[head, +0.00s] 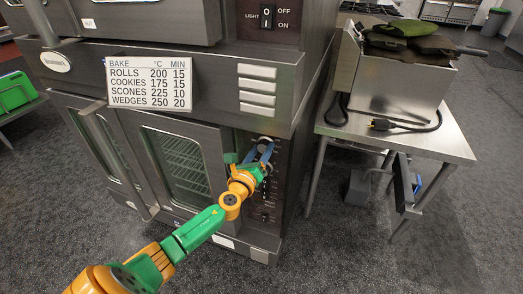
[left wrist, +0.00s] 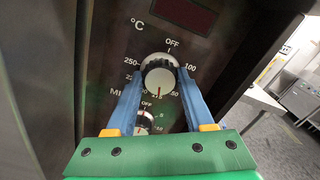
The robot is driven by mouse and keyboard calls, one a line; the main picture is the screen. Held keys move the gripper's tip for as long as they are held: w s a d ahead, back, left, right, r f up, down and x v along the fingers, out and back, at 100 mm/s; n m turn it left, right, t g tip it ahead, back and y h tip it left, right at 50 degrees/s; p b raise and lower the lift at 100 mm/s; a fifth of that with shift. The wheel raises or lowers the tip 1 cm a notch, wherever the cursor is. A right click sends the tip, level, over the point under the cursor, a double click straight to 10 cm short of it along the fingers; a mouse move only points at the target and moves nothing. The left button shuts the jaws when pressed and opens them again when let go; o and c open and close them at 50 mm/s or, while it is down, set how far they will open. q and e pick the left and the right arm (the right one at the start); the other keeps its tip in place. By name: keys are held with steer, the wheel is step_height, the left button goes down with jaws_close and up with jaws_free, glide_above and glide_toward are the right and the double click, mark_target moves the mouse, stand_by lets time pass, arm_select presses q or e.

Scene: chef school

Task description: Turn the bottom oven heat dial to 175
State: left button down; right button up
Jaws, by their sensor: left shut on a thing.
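The bottom oven's control panel (head: 270,190) is on the right side of the oven front. Its heat dial (left wrist: 160,76), a round silver knob marked °C, shows in the left wrist view, with OFF above it, 100 at the right and 250 at the left. A small red mark is at the knob's lower edge, pointing down near a number that looks like 175. My left gripper (head: 259,154) is at the panel; its blue fingers (left wrist: 156,92) are shut on the heat dial, one on each side. My right gripper is not in view.
A second dial (left wrist: 147,122), marked MIN, sits just below, partly between the fingers. A sign (head: 150,83) lists cookies at 175. The oven doors (head: 180,165) are left of the panel. A metal table (head: 425,140) with a fryer-like box stands at the right.

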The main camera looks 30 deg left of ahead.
arm_select(q)
steer(key=shift+c, duration=1.4)
jaws_free()
steer(key=v, duration=0.7)
steer(key=shift+p, duration=0.45)
steer(key=shift+s, duration=0.1)
